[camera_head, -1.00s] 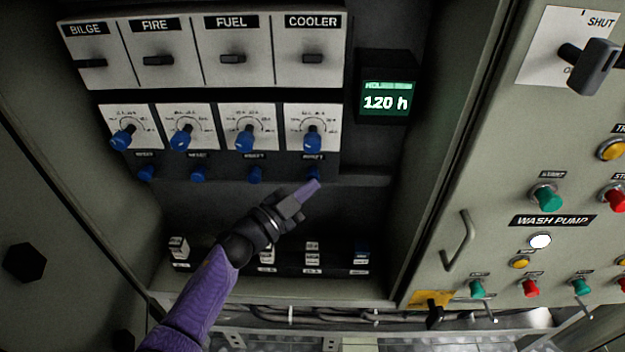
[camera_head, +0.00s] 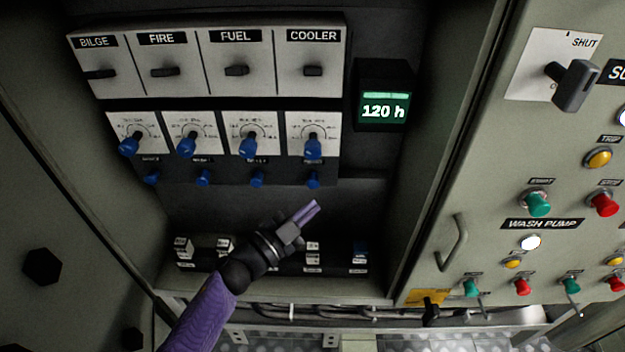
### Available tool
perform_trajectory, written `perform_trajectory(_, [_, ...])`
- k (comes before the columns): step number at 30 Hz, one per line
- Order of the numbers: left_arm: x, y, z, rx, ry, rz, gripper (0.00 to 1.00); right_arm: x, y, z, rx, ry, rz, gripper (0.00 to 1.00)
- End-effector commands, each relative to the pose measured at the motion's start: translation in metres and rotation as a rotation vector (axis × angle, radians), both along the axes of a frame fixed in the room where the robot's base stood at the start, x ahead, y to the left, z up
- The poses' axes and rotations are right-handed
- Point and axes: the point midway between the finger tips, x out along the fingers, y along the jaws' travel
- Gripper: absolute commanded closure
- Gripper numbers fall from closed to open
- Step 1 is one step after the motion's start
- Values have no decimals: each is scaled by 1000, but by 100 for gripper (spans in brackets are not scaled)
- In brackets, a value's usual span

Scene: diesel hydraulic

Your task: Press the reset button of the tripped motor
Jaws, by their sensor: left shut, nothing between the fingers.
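Inside the open cabinet is a row of small blue reset buttons, one under each motor column. They are the bilge reset button (camera_head: 152,177), fire reset button (camera_head: 203,178), fuel reset button (camera_head: 257,179) and cooler reset button (camera_head: 313,179). Above them are blue dial knobs (camera_head: 248,146) on white plates, and above those the BILGE, FIRE, FUEL and COOLER switches (camera_head: 313,71). My left gripper (camera_head: 312,208) is shut and empty, its purple fingertips pointing up and right just below the cooler reset button, apart from it in the picture. My right gripper is not in view.
A display (camera_head: 384,110) reads 120 h at the right inside the cabinet. Small terminal blocks (camera_head: 359,257) line the cabinet bottom. The right door panel has a handle (camera_head: 454,243), a SHUT switch (camera_head: 573,85), and several green, red and yellow buttons. A hex knob (camera_head: 42,267) is on the left door.

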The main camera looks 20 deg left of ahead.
Motion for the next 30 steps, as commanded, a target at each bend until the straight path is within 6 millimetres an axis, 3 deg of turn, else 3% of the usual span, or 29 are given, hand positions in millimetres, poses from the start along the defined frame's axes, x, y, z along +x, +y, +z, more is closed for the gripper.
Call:
perform_trajectory(9, [-23,-7,1,0,-2,-1,100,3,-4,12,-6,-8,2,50])
perform_trajectory(30, [-23,-7,0,1,-1,0,100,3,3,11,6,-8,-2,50])
